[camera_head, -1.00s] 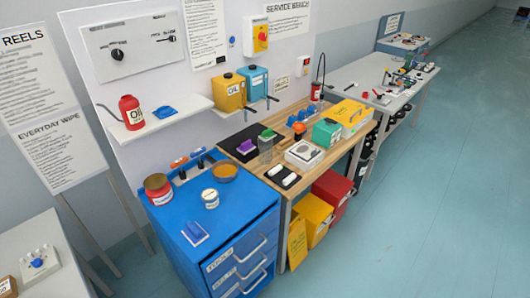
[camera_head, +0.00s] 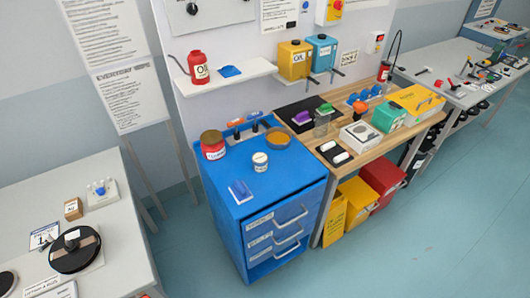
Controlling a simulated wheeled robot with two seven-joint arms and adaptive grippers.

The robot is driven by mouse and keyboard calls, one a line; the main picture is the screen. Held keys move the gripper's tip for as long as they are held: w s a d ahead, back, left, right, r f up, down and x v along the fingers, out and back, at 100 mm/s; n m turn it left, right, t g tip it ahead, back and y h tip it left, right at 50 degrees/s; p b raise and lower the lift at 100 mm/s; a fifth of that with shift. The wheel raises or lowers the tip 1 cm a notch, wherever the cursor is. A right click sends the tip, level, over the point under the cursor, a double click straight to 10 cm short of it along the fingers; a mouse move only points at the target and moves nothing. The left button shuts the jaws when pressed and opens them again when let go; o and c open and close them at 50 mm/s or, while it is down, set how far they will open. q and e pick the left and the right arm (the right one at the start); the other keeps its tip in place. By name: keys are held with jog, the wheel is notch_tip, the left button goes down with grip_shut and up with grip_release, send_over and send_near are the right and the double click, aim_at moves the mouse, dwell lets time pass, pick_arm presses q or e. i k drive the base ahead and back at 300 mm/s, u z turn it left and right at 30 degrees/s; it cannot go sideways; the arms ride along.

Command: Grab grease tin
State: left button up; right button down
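A red tin with a brown lid and a white label (camera_head: 213,148) stands upright on the back left of the blue drawer cabinet's top (camera_head: 240,213). A small white tin with a dark label (camera_head: 260,162) stands upright near the middle of the same top. The labels are too small to read, so I cannot tell for certain which is the grease tin. Neither of my grippers is in view.
An amber round dish (camera_head: 277,137), a blue-and-white item (camera_head: 240,191) and several handled tools are also on the cabinet. The wooden bench (camera_head: 372,158) adjoins on the right. A grey table (camera_head: 114,232) with a black reel (camera_head: 75,249) stands left. The floor in front is clear.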

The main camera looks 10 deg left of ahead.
aim_at(259, 160)
jog(key=z, duration=1.15)
jog(key=i, duration=1)
jog(key=u, duration=2.25)
